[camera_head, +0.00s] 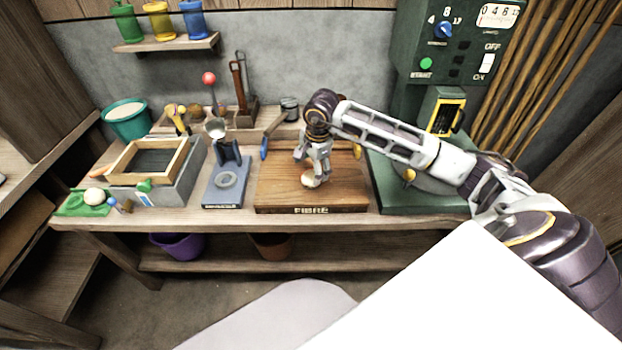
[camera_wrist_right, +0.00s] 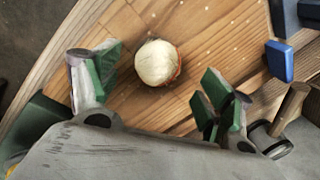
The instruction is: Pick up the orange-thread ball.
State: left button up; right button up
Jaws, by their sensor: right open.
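The ball (camera_head: 311,180) is pale cream and sits on the wooden board marked FIBRE (camera_head: 285,192). In the right wrist view the ball (camera_wrist_right: 157,63) shows a thin orange-red line along its right edge. My right gripper (camera_head: 316,172) is above the board, close over the ball. In the wrist view the right gripper (camera_wrist_right: 163,85) is open, its green-padded fingers on either side and apart from the ball, which lies between and slightly beyond them. Part of the ball is hidden by the gripper in the head view. My left gripper is not in view.
A blue-grey stand (camera_head: 226,190) is left of the board, and a wooden frame on a grey box (camera_head: 150,160) is further left. A green machine (camera_head: 425,195) stands right. A blue-handled tool (camera_head: 272,135) lies behind the board. The board's front is clear.

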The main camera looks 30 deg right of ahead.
aim_at(311, 173)
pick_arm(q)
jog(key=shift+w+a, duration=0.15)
pick_arm(e)
jog(key=shift+f, duration=0.15)
jog(key=shift+f, duration=0.55)
jog(key=f, duration=0.2)
jog(key=shift+w+d+f, duration=0.1)
jog(key=shift+w+f, duration=0.15)
jog(key=shift+f, duration=0.15)
jog(key=shift+w+f, duration=0.15)
jog(key=shift+f, duration=0.35)
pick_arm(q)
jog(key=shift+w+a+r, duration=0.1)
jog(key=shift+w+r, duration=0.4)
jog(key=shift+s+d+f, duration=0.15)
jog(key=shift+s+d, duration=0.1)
pick_arm(e)
jog(key=shift+c, duration=0.4)
jog(key=c, duration=0.9)
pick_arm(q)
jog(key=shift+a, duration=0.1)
pick_arm(e)
jog(key=shift+c, duration=1)
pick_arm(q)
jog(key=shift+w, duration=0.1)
pick_arm(e)
jog(key=shift+r, duration=0.1)
